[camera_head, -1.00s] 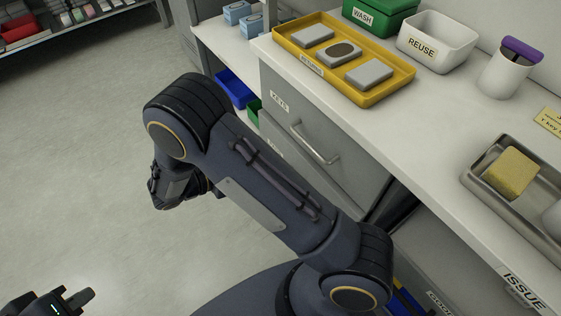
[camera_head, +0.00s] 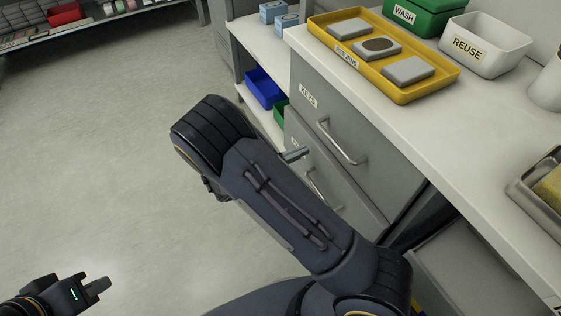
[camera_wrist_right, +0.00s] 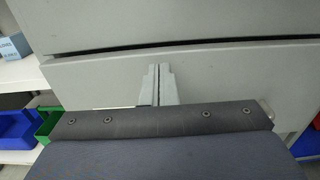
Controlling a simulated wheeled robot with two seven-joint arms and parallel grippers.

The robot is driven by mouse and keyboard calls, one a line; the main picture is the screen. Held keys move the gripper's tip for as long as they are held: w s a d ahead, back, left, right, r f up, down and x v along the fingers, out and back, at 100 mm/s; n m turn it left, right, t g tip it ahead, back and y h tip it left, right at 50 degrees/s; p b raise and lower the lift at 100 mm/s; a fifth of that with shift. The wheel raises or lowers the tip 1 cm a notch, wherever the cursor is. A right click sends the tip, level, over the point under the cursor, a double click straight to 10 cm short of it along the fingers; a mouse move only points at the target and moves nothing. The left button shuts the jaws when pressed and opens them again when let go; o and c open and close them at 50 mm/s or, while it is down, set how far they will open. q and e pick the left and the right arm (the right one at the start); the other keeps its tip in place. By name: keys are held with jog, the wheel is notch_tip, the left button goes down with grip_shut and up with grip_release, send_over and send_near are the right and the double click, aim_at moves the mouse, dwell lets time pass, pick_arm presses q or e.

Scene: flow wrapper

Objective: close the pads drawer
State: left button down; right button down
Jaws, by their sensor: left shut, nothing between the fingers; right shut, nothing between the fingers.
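A grey cabinet stands under the counter. Its upper drawer (camera_head: 318,118) is labelled KEYS and has a bar handle. The drawer below (camera_head: 350,195) has its own handle (camera_head: 318,188); my arm covers most of its label, so I cannot read whether it says PADS. I cannot tell whether it stands slightly out. My right gripper (camera_head: 297,153) is shut and empty at this lower drawer's front. In the right wrist view its fingers (camera_wrist_right: 161,82) point at the grey drawer front (camera_wrist_right: 220,80), below a dark gap; contact is unclear. My left gripper (camera_head: 100,287) is shut and empty, over the floor.
The counter holds a yellow RETURNS tray (camera_head: 400,92), a green WASH box (camera_head: 430,20), a white REUSE bin (camera_head: 487,50) and a metal tray (camera_head: 530,200). Blue (camera_head: 264,88) and green bins sit on a shelf left of the cabinet. The floor at left is clear.

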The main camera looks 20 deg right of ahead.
aim_at(314, 145)
jog(key=shift+d, duration=1)
jog(key=shift+w+d+r+p, duration=0.15)
jog(key=shift+d+p, duration=0.3)
jog(key=shift+d, duration=0.75)
